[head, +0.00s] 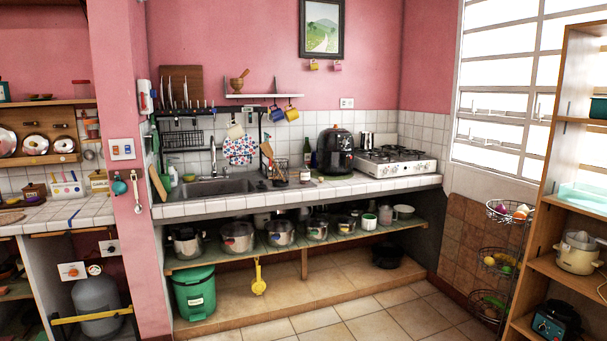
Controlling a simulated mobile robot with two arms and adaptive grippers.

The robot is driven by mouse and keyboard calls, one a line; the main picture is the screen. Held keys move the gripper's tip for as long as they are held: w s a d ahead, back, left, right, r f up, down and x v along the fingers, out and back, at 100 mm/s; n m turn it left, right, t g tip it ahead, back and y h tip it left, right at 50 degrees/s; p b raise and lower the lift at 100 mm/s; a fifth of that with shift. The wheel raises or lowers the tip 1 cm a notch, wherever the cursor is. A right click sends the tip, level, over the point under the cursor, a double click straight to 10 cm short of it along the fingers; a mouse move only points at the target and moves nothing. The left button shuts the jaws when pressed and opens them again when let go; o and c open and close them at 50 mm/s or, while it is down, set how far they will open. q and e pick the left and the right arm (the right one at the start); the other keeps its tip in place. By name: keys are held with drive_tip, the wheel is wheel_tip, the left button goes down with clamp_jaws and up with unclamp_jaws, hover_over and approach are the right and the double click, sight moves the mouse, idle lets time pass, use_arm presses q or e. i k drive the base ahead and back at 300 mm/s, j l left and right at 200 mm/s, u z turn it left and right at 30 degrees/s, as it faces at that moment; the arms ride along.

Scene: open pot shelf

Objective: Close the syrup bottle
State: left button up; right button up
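A dark bottle (313,160) stands upright at the back of the tiled counter, just left of the black air fryer. A small jar (304,175) with a pale label stands in front of it. I cannot tell which of these, if either, is the syrup bottle. A small light object (321,179) lies on the counter near the jar; it is too small to tell what it is. I cannot see whether the bottle has a cap on. Neither of my grippers is in view.
The tiled counter (230,205) holds a sink (212,188), a black air fryer (335,150) and a white stove (393,162). Several pots stand on the open shelf (345,242) below. A green bin (194,292) is underneath. The tiled floor (400,315) in front is clear.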

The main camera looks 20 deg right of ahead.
sight(305, 169)
drive_tip(key=i+l+z, duration=0.15)
drive_tip(key=i+l, duration=0.35)
drive_tip(key=i+l+z, duration=0.1)
drive_tip(key=i+l, duration=0.35)
drive_tip(key=i+l+z, duration=0.15)
drive_tip(key=i+l, duration=0.25)
drive_tip(key=i, duration=0.25)
drive_tip(key=i+l+z, duration=0.1)
drive_tip(key=i+l, duration=0.25)
drive_tip(key=i, duration=0.25)
drive_tip(key=i+l+u, duration=0.3)
drive_tip(key=i+l, duration=0.7)
drive_tip(key=i, duration=0.15)
drive_tip(key=i+l+u, duration=0.25)
drive_tip(key=i+l, duration=0.85)
drive_tip(key=l, duration=0.15)
